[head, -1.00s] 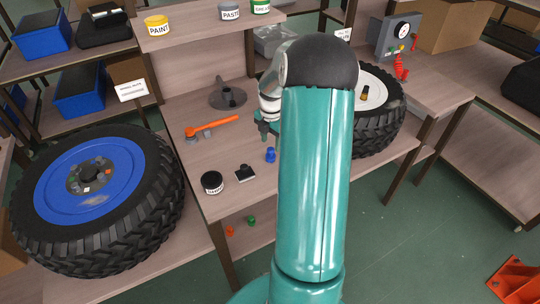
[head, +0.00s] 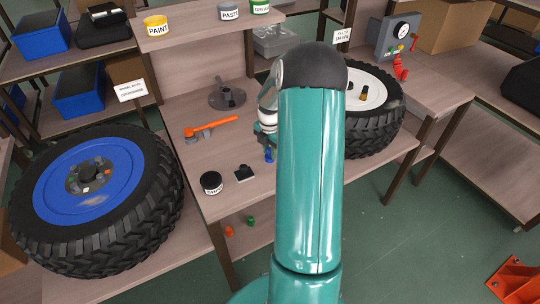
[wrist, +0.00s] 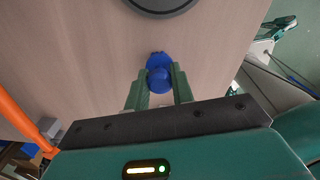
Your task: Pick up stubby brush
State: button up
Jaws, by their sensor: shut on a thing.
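The stubby brush, as I take it, is a small, short blue piece with a rounded knob (wrist: 159,78). In the wrist view it sits between the two green fingers of my gripper (wrist: 159,84), which is shut on it. Its bristles cannot be made out. In the head view a bit of the blue piece (head: 268,154) shows just below my gripper (head: 266,138), at the workbench top (head: 215,165). My arm hides part of the gripper there. Whether the piece still touches the bench cannot be told.
An orange-handled tool (head: 211,127), a round black tin (head: 211,183) and a small black-and-white block (head: 243,173) lie to the left. A dark round disc (head: 227,97) lies behind.

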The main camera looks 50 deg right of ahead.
jog(key=shift+r, duration=0.75)
jog(key=s+r, duration=1.1)
jog(key=s, duration=0.3)
jog(key=shift+a+r, duration=0.25)
jog(key=shift+a, duration=0.1)
jog(key=shift+o, duration=1)
jog(key=shift+c, duration=0.4)
